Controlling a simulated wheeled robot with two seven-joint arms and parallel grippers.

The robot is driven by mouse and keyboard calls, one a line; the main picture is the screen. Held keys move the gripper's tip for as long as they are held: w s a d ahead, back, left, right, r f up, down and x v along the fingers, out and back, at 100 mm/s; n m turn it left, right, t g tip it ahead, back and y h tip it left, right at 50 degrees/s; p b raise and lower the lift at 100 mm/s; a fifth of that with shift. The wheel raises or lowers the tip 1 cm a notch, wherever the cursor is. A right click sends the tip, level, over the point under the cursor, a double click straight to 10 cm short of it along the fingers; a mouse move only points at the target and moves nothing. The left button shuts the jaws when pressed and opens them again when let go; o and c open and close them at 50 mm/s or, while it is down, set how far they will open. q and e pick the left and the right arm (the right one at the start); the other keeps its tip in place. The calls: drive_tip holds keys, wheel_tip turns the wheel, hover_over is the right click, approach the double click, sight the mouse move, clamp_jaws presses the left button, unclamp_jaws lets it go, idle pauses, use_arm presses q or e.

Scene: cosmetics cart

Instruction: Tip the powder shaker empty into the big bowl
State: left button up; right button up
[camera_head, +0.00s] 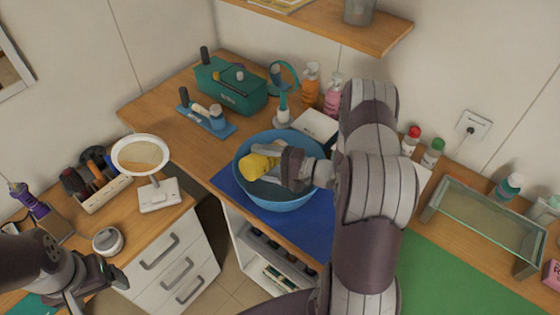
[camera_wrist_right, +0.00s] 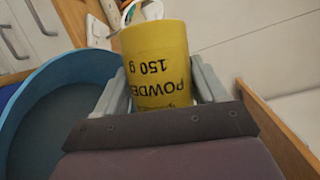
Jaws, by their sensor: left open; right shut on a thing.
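The yellow powder shaker (camera_head: 257,167) is held by my right gripper (camera_head: 272,165) over the big blue bowl (camera_head: 243,187). It looks tilted over, with its far end toward the left. In the right wrist view the shaker (camera_wrist_right: 155,55) sits between both fingers (camera_wrist_right: 160,85), its "POWDER 150 g" print upside down, and the bowl (camera_wrist_right: 50,85) shows at the left. I cannot see its opening or any powder falling; my right arm hides part of the bowl. My left gripper (camera_head: 108,280) is open and empty at the lower left, near the white drawers.
The bowl stands on a blue mat (camera_head: 305,222). Behind it are a teal box (camera_head: 232,88), an orange bottle (camera_head: 310,85) and a pink bottle (camera_head: 333,92). A round mirror (camera_head: 142,154) stands left. A glass tray (camera_head: 485,225) and green mat (camera_head: 440,275) lie right.

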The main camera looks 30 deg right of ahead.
drive_tip(key=shift+d+r+m+y+p, duration=0.15)
drive_tip(key=shift+r+m+y+p, duration=0.15)
drive_tip(key=shift+m+p, duration=0.1)
